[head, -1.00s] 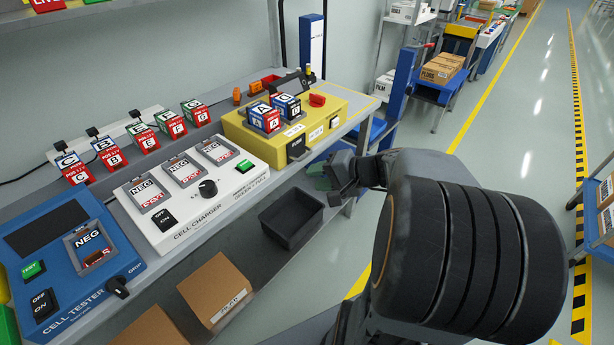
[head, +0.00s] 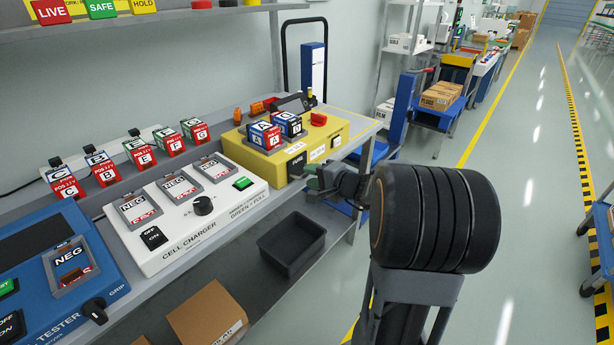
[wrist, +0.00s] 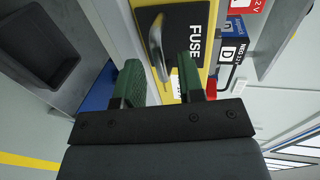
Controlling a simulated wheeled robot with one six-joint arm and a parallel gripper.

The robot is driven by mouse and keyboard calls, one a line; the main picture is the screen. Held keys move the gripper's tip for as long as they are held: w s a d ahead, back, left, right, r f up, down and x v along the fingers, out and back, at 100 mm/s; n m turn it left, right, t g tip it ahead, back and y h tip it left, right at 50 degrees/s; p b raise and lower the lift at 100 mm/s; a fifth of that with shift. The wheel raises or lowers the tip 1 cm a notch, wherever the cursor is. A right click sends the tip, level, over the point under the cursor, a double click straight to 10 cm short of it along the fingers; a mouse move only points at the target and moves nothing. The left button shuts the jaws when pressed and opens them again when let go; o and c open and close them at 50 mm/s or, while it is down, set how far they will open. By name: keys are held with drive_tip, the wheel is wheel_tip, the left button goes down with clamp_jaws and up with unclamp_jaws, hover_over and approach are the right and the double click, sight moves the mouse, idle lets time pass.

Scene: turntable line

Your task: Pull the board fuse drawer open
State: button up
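The fuse drawer (wrist: 180,38) is a black front marked FUSE with a curved metal handle (wrist: 156,48), seen in the wrist view. In the head view the drawer (head: 297,163) sits in the front face of the yellow board (head: 330,147) and looks closed. My gripper (wrist: 160,82) is open and empty, its two green fingers apart. The handle lies ahead of the gap between the fingertips; I cannot tell whether its near end is between them. In the head view my gripper (head: 314,180) is just in front of the drawer, and my wrist hides part of the board's front.
Blocks A (head: 264,136) and D (head: 289,124) stand on the board. The white cell charger (head: 190,215) and blue cell tester (head: 70,275) are to the left. A dark bin (head: 291,246) sits on the lower shelf.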

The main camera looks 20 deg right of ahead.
drive_tip(key=shift+x, duration=1.1)
clamp_jaws()
